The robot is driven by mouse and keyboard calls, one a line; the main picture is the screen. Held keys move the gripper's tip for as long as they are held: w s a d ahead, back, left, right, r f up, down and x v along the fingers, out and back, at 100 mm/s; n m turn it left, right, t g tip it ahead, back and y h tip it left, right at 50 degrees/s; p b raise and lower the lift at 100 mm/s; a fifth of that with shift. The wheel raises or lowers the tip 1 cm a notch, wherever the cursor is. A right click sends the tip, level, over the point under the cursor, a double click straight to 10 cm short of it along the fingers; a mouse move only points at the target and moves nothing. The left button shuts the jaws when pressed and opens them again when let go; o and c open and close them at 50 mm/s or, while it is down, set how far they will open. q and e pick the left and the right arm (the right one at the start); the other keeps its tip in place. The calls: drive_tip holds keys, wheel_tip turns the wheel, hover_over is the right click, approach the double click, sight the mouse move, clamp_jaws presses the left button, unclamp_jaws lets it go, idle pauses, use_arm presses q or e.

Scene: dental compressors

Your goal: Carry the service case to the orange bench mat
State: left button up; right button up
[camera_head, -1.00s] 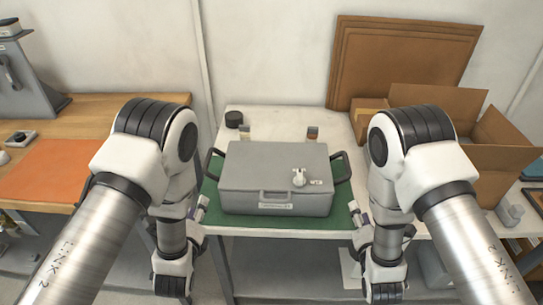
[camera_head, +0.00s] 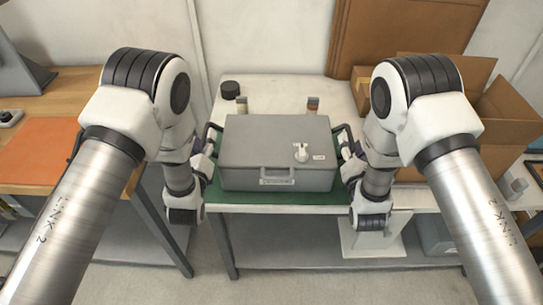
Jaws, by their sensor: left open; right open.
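The grey service case (camera_head: 270,152) sits closed on a green mat (camera_head: 290,198) on the white table, with a dark handle at each side and a small white fitting on its lid. The orange bench mat (camera_head: 38,150) lies on the wooden bench at the left, partly hidden by my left arm. My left gripper (camera_head: 208,150) is at the case's left handle, and my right gripper (camera_head: 345,150) is at its right handle. Both are open; the arms partly hide their fingers, and I cannot tell whether they touch the handles.
Open cardboard boxes (camera_head: 505,112) stand on the right of the white table (camera_head: 285,88). A black puck (camera_head: 230,89) and two small bottles stand behind the case. A gap separates the table from the wooden bench (camera_head: 75,92).

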use_arm(q)
drive_tip(key=shift+w+f, duration=0.1)
drive_tip(key=shift+w, duration=1.35)
use_arm(e)
drive_tip(key=shift+w, duration=1.45)
use_arm(q)
drive_tip(key=shift+s, duration=0.1)
use_arm(e)
drive_tip(key=shift+s, duration=0.1)
use_arm(q)
clamp_jaws()
use_arm(e)
clamp_jaws()
